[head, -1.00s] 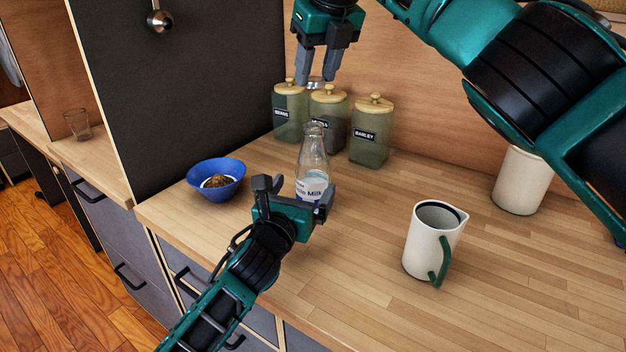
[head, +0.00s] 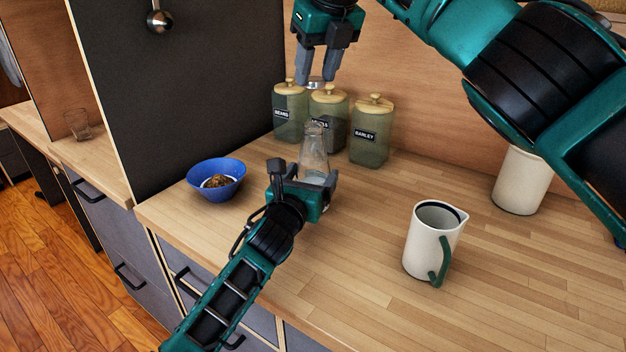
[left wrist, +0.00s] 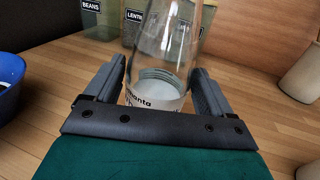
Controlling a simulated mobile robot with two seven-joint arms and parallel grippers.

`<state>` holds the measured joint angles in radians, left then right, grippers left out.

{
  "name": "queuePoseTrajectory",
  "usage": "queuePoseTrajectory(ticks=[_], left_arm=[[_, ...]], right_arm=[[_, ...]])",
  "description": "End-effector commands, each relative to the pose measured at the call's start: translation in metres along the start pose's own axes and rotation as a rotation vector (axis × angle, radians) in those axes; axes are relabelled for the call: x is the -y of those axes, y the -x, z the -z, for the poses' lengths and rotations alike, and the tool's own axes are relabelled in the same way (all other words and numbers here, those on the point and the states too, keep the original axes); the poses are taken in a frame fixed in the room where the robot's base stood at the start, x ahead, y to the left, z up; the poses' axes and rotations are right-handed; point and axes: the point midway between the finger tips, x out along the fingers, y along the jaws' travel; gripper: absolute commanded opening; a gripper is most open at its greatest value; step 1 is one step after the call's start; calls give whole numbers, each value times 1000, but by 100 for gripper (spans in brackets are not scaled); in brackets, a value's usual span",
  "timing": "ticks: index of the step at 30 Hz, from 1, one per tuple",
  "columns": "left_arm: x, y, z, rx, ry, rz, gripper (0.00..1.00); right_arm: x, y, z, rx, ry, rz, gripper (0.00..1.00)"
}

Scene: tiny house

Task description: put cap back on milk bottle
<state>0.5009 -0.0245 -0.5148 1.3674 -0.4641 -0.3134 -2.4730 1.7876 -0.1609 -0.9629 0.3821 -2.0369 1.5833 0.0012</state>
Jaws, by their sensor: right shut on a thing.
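The clear glass milk bottle (head: 314,150) stands upright on the wooden counter, its mouth open, with a little white milk at the bottom. My left gripper (head: 307,180) is at its lower part, one finger on each side. In the left wrist view the bottle (left wrist: 165,50) stands between the two spread fingers (left wrist: 160,85); whether they touch the glass is hard to tell. My right gripper (head: 316,79) points down above the bottle, shut on the small pale cap (head: 316,85), which is mostly hidden between its fingertips.
Green canisters with wooden lids (head: 371,133) stand behind the bottle. A blue bowl (head: 216,172) with brown contents is left of it. A white jug with a green handle (head: 427,240) is at right, a cream container (head: 522,180) farther back. The right front counter is clear.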

Motion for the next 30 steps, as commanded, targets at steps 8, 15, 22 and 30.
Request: queuePoseTrajectory(ticks=[8, 15, 22, 30], left_arm=[[0, 0, 0, 0, 0, 0, 56], [0, 0, 0, -1, -1, 0, 33], [0, 0, 1, -1, -1, 0, 19], [0, 0, 1, -1, -1, 0, 19]], right_arm=[[0, 0, 0, 0, 0, 0, 16], [0, 0, 0, 0, 0, 0, 16], [0, -1, 0, 0, 0, 0, 16], [1, -25, 11, 4, 1, 0, 16]])
